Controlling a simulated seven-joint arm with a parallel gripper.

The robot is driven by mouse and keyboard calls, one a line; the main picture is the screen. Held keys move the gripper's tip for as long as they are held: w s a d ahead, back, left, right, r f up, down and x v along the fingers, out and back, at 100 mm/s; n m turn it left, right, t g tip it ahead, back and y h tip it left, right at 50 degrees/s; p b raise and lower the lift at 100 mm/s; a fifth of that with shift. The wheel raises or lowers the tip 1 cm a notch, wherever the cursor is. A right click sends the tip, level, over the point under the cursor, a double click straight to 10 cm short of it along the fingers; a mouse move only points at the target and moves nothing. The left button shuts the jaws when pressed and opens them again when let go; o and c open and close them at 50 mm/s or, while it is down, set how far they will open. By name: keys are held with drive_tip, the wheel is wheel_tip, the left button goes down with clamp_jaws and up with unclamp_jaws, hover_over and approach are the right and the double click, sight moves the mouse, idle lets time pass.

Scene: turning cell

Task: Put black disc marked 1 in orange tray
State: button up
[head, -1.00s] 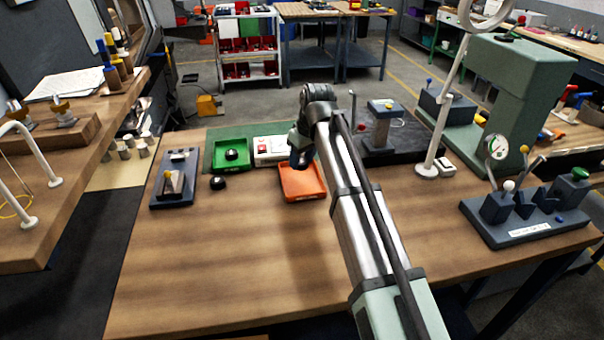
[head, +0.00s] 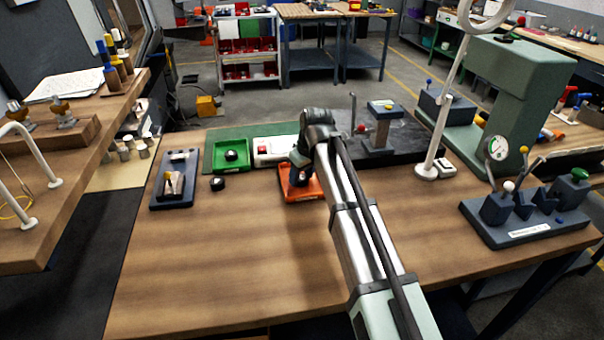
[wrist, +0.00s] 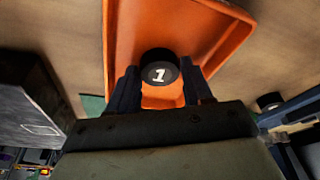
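The black disc marked 1 (wrist: 160,72) sits between the two fingers of my gripper (wrist: 160,88) in the wrist view, and both fingers appear to touch its sides. Behind it is the orange tray (wrist: 218,30), with the disc over the tray's floor. Whether the disc touches that floor I cannot tell.
A green tray (head: 218,167) holds a black disc (head: 231,155). Another black disc (head: 217,183) lies on the wooden table. A white box with a red button (head: 275,148) stands behind the orange tray. A dark blue fixture (head: 172,190) is at left. The table's front is clear.

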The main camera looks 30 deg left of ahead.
drive_tip(key=o, duration=0.4)
drive_tip(key=shift+c, duration=0.2)
drive_tip(key=shift+r, duration=0.15)
drive_tip(key=v, duration=1.2)
